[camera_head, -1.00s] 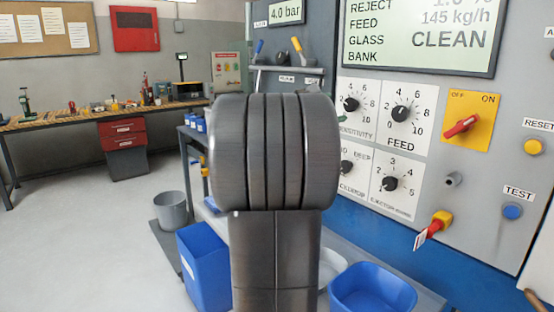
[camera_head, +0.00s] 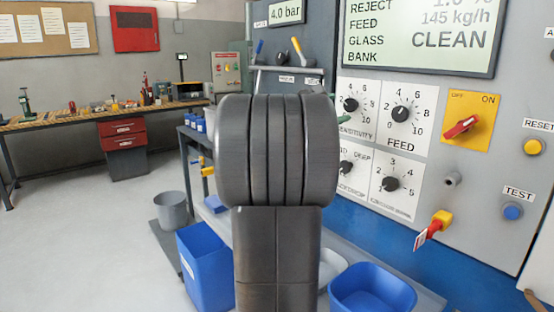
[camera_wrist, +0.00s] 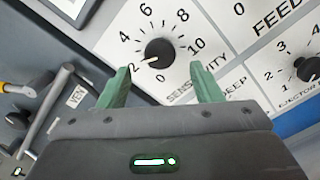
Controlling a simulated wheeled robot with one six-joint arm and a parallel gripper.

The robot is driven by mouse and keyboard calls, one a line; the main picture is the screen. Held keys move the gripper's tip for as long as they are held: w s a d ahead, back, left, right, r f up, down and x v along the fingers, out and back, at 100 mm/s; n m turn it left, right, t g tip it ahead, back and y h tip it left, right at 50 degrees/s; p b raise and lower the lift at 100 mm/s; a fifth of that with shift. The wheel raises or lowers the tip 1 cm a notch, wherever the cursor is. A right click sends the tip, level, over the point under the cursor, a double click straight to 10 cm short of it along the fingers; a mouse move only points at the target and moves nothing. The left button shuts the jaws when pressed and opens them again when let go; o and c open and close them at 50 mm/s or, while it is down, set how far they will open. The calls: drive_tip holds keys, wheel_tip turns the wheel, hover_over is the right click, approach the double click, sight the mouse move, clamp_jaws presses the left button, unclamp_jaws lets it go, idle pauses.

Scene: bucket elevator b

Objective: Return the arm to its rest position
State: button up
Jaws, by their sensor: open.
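My arm stands upright in the middle of the head view and hides most of my gripper. One green fingertip shows at the arm's right side, by the sensitivity dial. In the wrist view my gripper (camera_wrist: 161,80) is open, with its two green fingers apart and nothing between them. The black sensitivity knob (camera_wrist: 159,52) is just beyond the fingertips, apart from them as far as I can tell. In the head view this knob (camera_head: 350,105) is right of my arm.
The control panel (camera_head: 455,120) fills the right side, with a red-handled switch (camera_head: 461,127) and a yellow-red valve (camera_head: 433,229) sticking out. Blue bins (camera_head: 205,265) (camera_head: 372,290) stand below. A grey bucket (camera_head: 173,210) is on the floor. The left floor is open.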

drive_tip(key=x, duration=0.3)
drive_tip(key=shift+w+d, duration=0.2)
drive_tip(key=shift+d, duration=0.1)
drive_tip(key=shift+w+d+r+p, duration=0.2)
drive_tip(key=shift+r+p, duration=0.05)
drive_tip(key=shift+p, duration=0.45)
drive_tip(key=shift+s+a+n+p, duration=0.1)
drive_tip(key=shift+s+n+p, duration=0.05)
drive_tip(key=shift+n+p, duration=1.15)
drive_tip(key=shift+p, duration=0.4)
drive_tip(key=n+p, duration=0.5)
drive_tip(key=p, duration=0.4)
drive_tip(key=b, duration=0.2)
approach(349, 105)
drive_tip(key=s+a, duration=0.2)
drive_tip(key=a, duration=0.1)
drive_tip(key=shift+f+n, duration=0.15)
drive_tip(key=shift+n, duration=0.15)
drive_tip(key=shift+f, duration=0.1)
